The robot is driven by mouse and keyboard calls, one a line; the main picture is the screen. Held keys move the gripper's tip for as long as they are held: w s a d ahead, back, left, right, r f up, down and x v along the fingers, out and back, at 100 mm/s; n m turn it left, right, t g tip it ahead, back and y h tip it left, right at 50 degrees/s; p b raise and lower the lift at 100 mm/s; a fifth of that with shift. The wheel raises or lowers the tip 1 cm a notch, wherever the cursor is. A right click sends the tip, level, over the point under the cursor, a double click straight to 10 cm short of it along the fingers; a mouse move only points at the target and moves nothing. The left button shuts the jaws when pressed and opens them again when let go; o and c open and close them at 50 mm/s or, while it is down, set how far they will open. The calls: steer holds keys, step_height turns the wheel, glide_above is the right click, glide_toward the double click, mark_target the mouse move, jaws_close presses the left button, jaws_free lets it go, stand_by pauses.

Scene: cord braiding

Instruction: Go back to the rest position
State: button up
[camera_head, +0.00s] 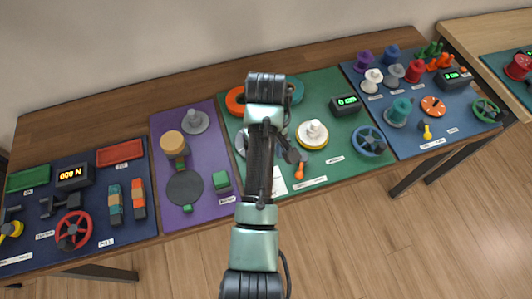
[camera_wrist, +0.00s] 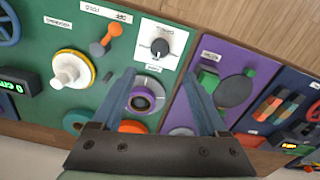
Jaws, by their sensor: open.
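My gripper (camera_wrist: 160,95) shows in the wrist view with its two blue-grey fingers spread apart and nothing between them. Behind the gap, a purple and grey round piece (camera_wrist: 142,98) sits on the green mat. In the head view my arm reaches up over the green mat and hides part of it; the fingertips cannot be made out there. No rest position is marked in either view.
The long wooden table (camera_head: 60,122) carries a blue mat at left, a purple mat (camera_head: 207,140), a green mat (camera_head: 345,165) and another blue mat (camera_head: 450,135) at right. A white and yellow spool (camera_head: 312,133), handwheels and displays stand on them. Floor is clear in front.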

steer(key=shift+r, duration=0.4)
